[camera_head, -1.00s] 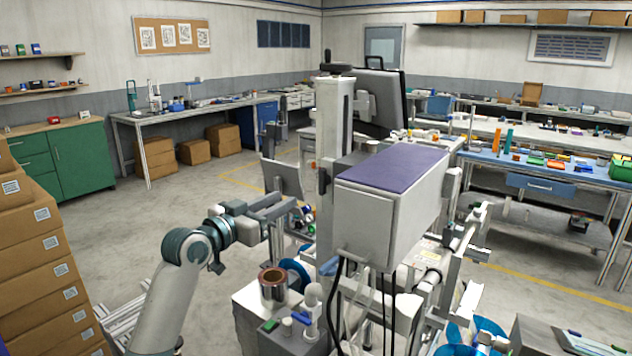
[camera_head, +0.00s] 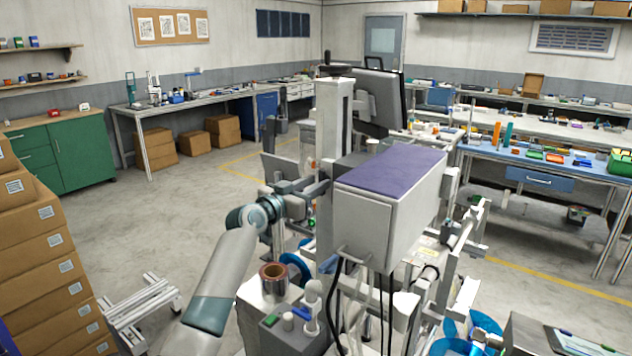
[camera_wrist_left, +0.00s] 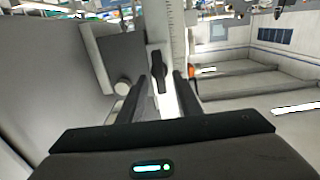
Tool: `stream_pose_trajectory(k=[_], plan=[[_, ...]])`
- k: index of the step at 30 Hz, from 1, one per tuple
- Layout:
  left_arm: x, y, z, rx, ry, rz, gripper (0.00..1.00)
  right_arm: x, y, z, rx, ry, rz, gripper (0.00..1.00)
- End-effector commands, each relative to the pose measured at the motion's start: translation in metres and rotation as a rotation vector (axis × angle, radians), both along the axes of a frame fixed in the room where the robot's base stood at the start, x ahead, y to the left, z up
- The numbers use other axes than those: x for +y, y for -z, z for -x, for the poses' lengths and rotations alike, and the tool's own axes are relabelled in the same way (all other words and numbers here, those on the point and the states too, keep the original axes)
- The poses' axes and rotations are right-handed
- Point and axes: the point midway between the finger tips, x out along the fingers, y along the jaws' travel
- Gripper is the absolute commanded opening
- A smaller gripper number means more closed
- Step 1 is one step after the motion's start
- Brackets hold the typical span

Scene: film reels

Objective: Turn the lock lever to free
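The lock lever (camera_wrist_left: 158,70) shows in the left wrist view as a small dark upright handle on the pale post (camera_wrist_left: 178,35). My left gripper (camera_wrist_left: 159,85) is open, with one dark finger on each side of the lever's line. The lever appears between or just beyond the fingertips, and I cannot tell whether they touch it. In the head view, my left gripper (camera_head: 312,189) reaches to the left side of the machine's post (camera_head: 334,130), below the screen. The lever is not clear there. My right gripper is not in view.
A large grey box with a purple top (camera_head: 390,168) stands right of the post. A round pale knob (camera_wrist_left: 122,88) shows left of the fingers. Open floor lies left of the machine.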

Motion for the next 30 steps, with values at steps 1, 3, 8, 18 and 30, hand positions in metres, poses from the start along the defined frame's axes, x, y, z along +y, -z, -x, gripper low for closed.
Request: stream_pose_trajectory(k=[1, 3, 8, 18, 30], plan=[[-0.0020, 0.0000, -0.0025, 0.002, 0.000, 0.000, 0.31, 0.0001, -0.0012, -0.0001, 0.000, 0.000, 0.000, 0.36], [-0.0038, -0.0003, -0.0048, 0.000, 0.000, 0.000, 0.31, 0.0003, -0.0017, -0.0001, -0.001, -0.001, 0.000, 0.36], [-0.0054, 0.0001, -0.0069, 0.000, -0.001, 0.000, 0.31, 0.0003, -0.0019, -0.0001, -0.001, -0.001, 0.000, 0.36], [-0.0052, 0.0003, -0.0068, 0.000, -0.001, 0.000, 0.05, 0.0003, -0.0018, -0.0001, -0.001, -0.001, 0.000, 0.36], [-0.0050, 0.0006, -0.0067, 0.013, -0.001, 0.016, 0.00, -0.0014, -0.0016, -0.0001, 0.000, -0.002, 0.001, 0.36]])
